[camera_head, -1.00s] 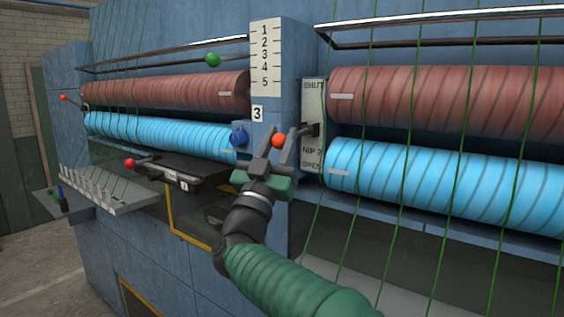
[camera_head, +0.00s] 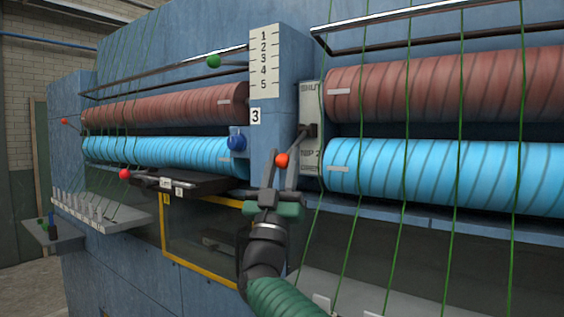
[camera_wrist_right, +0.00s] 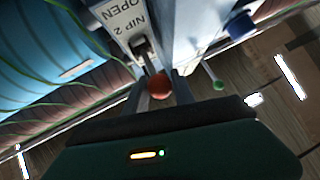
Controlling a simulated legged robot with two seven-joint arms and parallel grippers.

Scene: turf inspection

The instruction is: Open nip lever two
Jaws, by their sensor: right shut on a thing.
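Nip lever two has an orange-red ball knob (camera_head: 282,160) on an arm from a dark pivot (camera_head: 307,131). The pivot sits on a pale label plate (camera_head: 310,100) marked SHUT at the top and NIP 2 lower down. The knob hangs below and left of the pivot. My right gripper (camera_head: 281,165) is shut on the knob, with a finger on each side. In the right wrist view the knob (camera_wrist_right: 160,87) sits between the fingers, and the plate (camera_wrist_right: 125,20) reads OPEN and NIP 2. My left gripper is not in view.
Red-brown rollers (camera_head: 450,95) and light-blue rollers (camera_head: 450,180) flank the blue column, with green strands crossing them. A blue knob (camera_head: 237,139), a green ball (camera_head: 213,61) and a red ball (camera_head: 125,174) are to the left. A scale plate (camera_head: 279,60) is above.

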